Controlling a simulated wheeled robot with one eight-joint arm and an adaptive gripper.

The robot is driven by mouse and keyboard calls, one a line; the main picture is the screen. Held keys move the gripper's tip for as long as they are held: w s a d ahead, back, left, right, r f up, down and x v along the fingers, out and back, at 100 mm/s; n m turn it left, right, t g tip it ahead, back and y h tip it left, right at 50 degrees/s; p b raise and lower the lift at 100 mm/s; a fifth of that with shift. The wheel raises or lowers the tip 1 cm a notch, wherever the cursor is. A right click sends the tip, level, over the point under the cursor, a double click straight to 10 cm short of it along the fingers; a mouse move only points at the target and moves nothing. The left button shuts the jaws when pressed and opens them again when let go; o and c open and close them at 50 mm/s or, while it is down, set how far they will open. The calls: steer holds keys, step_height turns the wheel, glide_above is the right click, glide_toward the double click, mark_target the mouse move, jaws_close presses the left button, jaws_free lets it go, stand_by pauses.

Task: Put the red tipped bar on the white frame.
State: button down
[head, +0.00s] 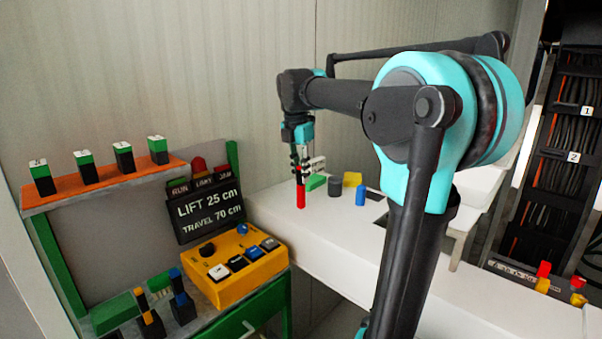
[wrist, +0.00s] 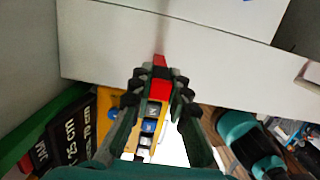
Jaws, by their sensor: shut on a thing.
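The red tipped bar (head: 301,195) hangs upright below my gripper (head: 298,160) in the head view, red end down, over the near left part of the white table. I cannot tell whether its tip touches the table. In the wrist view my gripper (wrist: 158,86) is shut on the bar (wrist: 160,72), whose red part shows between the fingers. A small white frame (head: 317,164) stands just right of and behind the gripper in the head view, partly hidden by it. The frame cannot be made out in the wrist view.
On the white table (head: 340,240) are a green block (head: 315,183), a dark cylinder (head: 335,186), a yellow piece (head: 352,179) and a blue block (head: 361,195). A yellow button box (head: 235,265) and black sign (head: 206,209) stand left. The table front is clear.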

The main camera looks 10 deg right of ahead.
steer(key=c, duration=1.5)
jaws_free()
steer(key=shift+f, duration=0.15)
steer(key=shift+o, duration=0.2)
step_height(320, 180, up, 12)
steer(key=a, duration=0.1)
steer(key=shift+s, duration=0.4)
steer(key=shift+a, duration=0.1)
